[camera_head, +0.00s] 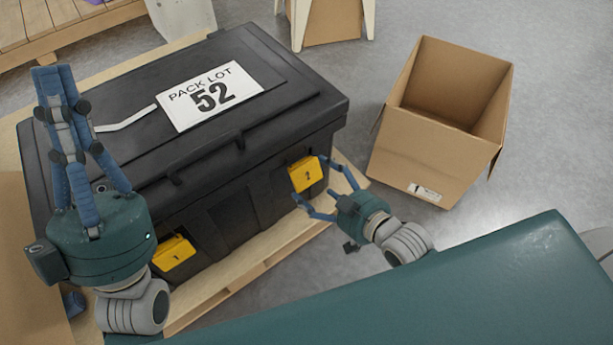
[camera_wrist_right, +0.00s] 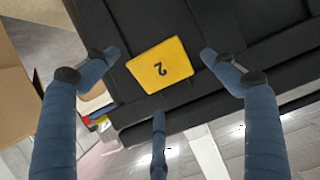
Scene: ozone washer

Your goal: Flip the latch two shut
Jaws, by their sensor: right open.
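Latch two is a yellow plate (camera_head: 307,174) marked 2 on the front of a black case (camera_head: 255,50), near its right end. In the right wrist view the yellow plate (camera_wrist_right: 160,66) lies between my fingertips, its number upside down. I cannot tell whether it is fully seated. My right gripper (camera_head: 311,180) is open and empty in front of the latch, its fingers spread on either side; they show in the right wrist view too (camera_wrist_right: 159,54). Contact is not clear. My left gripper (camera_head: 56,76) points up over the case's left end, its fingers close together, holding nothing visible.
Latch one (camera_head: 173,252), also yellow, is at the case's front left, partly behind my left gripper. The lid bears a white label (camera_head: 210,95) reading PACK LOT 52. The case stands on a wooden pallet (camera_head: 245,265). An open cardboard box (camera_head: 430,150) stands to the right.

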